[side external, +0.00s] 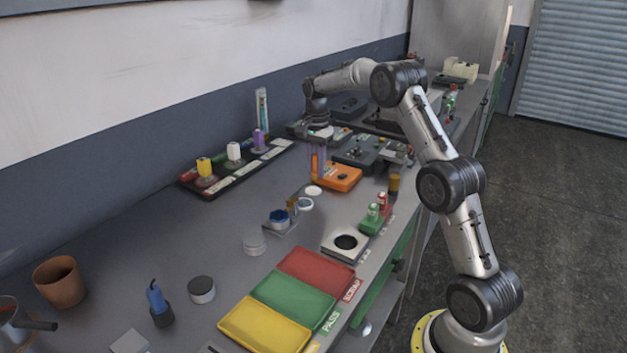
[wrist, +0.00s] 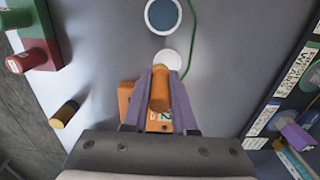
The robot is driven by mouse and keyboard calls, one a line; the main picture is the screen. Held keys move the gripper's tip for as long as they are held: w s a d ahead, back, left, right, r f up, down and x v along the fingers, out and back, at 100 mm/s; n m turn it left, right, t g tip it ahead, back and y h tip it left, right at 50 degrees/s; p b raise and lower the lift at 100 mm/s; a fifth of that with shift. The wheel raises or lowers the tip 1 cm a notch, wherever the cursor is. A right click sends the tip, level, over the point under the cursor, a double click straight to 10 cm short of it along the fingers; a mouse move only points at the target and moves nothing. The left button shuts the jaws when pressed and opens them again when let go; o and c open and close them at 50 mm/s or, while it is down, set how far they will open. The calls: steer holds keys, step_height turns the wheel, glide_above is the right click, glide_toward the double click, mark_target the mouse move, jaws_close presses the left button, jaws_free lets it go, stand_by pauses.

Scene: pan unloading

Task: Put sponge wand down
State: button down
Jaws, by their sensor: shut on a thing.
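My gripper (wrist: 160,100) has purple fingers and is shut on an upright orange cylindrical handle, which I take as the sponge wand (wrist: 159,90). In the side view my gripper (side external: 318,168) points down over the middle of the bench, with the orange wand (side external: 313,163) between its fingers. An orange box (side external: 343,178) sits right beside and partly behind the fingers. It also shows beneath the gripper in the wrist view (wrist: 126,94). The wand's lower end is hidden, so I cannot tell whether it touches anything.
A white disc (side external: 313,190) and a blue-filled cup (side external: 279,218) stand in front of the gripper. A black rack (side external: 215,186) with coloured pegs lies along the wall. Red, green and yellow trays (side external: 295,290) lie nearer.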

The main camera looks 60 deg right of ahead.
mark_target(314, 190)
steer(key=shift+w+d+f, duration=0.35)
steer(key=shift+w+f, duration=0.25)
steer(key=shift+f, duration=0.15)
steer(key=shift+w+f, duration=0.1)
steer(key=shift+f, duration=1.55)
steer(key=shift+f, duration=0.15)
steer(key=c, duration=0.7)
jaws_free()
